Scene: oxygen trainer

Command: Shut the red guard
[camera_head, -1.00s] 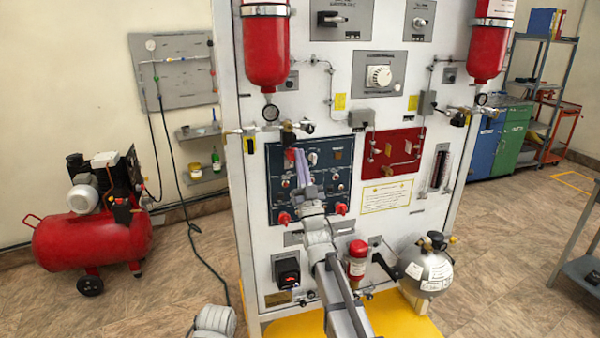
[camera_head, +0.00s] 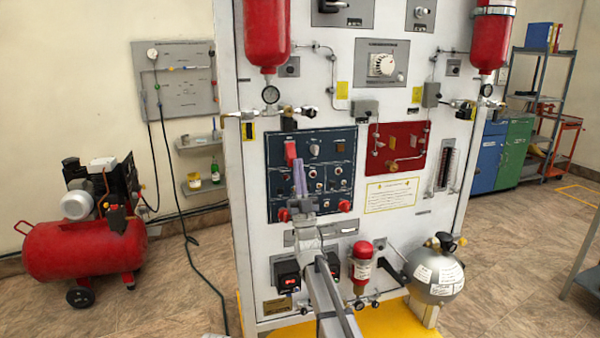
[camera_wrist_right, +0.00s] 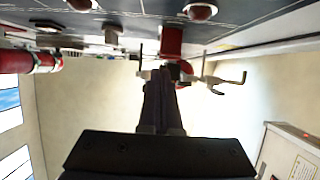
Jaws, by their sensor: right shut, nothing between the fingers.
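The red guard (camera_head: 291,150) is at the upper left of the dark blue switch panel (camera_head: 343,184). In the right wrist view the guard (camera_wrist_right: 171,42) sticks out from the panel face, just beyond my fingertips. My right gripper (camera_head: 298,164) is shut and empty, pointing up in front of the panel, just below and slightly right of the guard. Its dark fingers show in the right wrist view (camera_wrist_right: 160,72). I cannot tell whether they touch the guard. My left gripper is out of view.
Red knobs (camera_head: 344,205) line the panel's lower edge. A valve fitting (camera_head: 289,115) and gauge (camera_head: 270,95) stick out above the guard. A red cylinder (camera_head: 362,263) and a silver sphere (camera_head: 435,275) stand low at the right. A red compressor (camera_head: 82,245) is at left.

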